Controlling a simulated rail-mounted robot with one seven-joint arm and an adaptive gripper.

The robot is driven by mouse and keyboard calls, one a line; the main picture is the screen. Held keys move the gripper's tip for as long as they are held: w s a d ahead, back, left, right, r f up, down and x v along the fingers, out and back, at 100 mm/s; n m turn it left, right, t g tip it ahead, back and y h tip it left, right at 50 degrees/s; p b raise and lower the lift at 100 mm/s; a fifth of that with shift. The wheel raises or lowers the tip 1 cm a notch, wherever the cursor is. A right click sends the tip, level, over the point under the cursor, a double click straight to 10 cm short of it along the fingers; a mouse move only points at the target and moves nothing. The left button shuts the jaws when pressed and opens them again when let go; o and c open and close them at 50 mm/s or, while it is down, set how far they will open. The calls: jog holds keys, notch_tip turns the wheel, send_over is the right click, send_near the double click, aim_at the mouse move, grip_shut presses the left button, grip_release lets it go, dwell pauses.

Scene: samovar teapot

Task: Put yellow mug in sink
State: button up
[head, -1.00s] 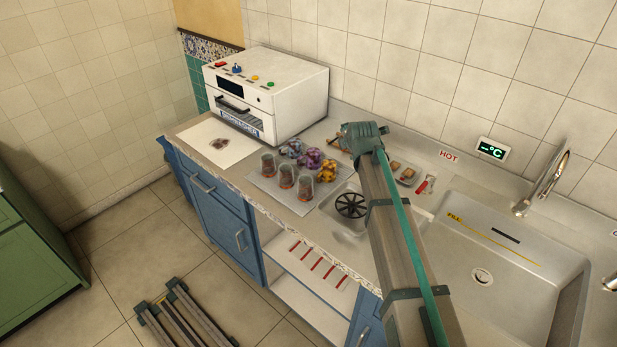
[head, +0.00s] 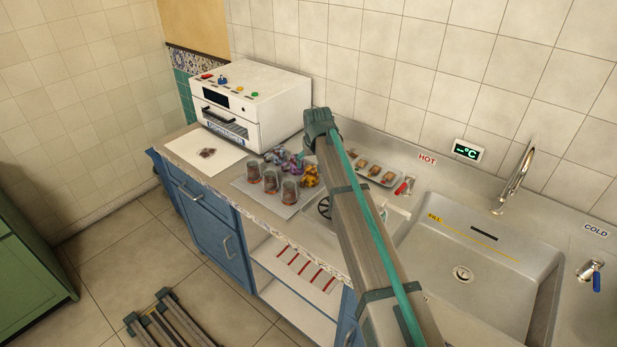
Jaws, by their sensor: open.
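The yellow mug (head: 311,176), orange-yellow with dark patches, stands on the counter at the right of a group of patterned mugs. It is close to the left side of my arm, which covers the area just right of it. The large metal sink (head: 425,262) is at the right, with a yellow fill line and a round drain. It looks empty where I can see it. My gripper is not visible; my arm rises from the bottom and its far end hides what is behind it.
Several clear glasses (head: 271,182) stand on a white mat (head: 243,186) in front of purple and blue mugs (head: 284,158). A small basin with a black drain (head: 324,208) is partly behind my arm.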

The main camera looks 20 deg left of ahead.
aim_at(312, 171)
jog(key=p+x, duration=0.3)
jog(key=x, duration=0.7)
jog(key=shift+w+a+f, duration=0.15)
jog(key=shift+w+f, duration=0.05)
jog(key=c, duration=1.4)
jog(key=shift+r, duration=0.15)
jog(key=shift+c, duration=0.2)
